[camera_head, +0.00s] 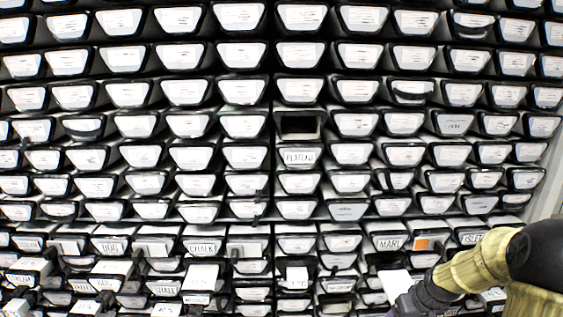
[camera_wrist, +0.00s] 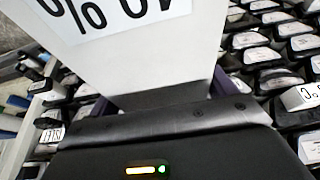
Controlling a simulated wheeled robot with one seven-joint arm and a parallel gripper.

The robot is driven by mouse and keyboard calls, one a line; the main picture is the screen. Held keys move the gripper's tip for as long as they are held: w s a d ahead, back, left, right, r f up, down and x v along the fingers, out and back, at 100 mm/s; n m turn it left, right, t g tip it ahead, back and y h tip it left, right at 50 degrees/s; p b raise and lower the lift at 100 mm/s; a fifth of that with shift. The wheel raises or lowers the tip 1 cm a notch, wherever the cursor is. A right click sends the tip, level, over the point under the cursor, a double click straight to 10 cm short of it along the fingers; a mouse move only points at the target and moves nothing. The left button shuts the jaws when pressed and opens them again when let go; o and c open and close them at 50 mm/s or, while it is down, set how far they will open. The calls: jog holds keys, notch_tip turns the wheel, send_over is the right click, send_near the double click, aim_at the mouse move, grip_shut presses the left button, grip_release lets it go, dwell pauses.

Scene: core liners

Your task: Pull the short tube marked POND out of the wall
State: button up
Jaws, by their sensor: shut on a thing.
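My gripper (camera_wrist: 165,105) is shut on a white box-like tube (camera_wrist: 150,58), which rises from the jaws and leaves the top of the wrist view. Large black characters on it are cut off and rotated, so I cannot read the whole word. In the head view my gripper (camera_head: 404,303) is at the lower right, partly hidden by my arm, with a white tube (camera_head: 395,282) at it. I cannot make out POND on any label in the head view. I cannot tell whether the held tube's far end is still inside the wall.
The wall holds dense rows of black-rimmed tube ends with white labels. Readable ones include CHALK (camera_head: 203,247) and MARL (camera_head: 390,243). One opening (camera_head: 301,125) is dark and empty. Several tubes protrude along the lower rows, close around my gripper.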

jog(key=shift+s+r, duration=0.1)
jog(key=shift+s, duration=1.6)
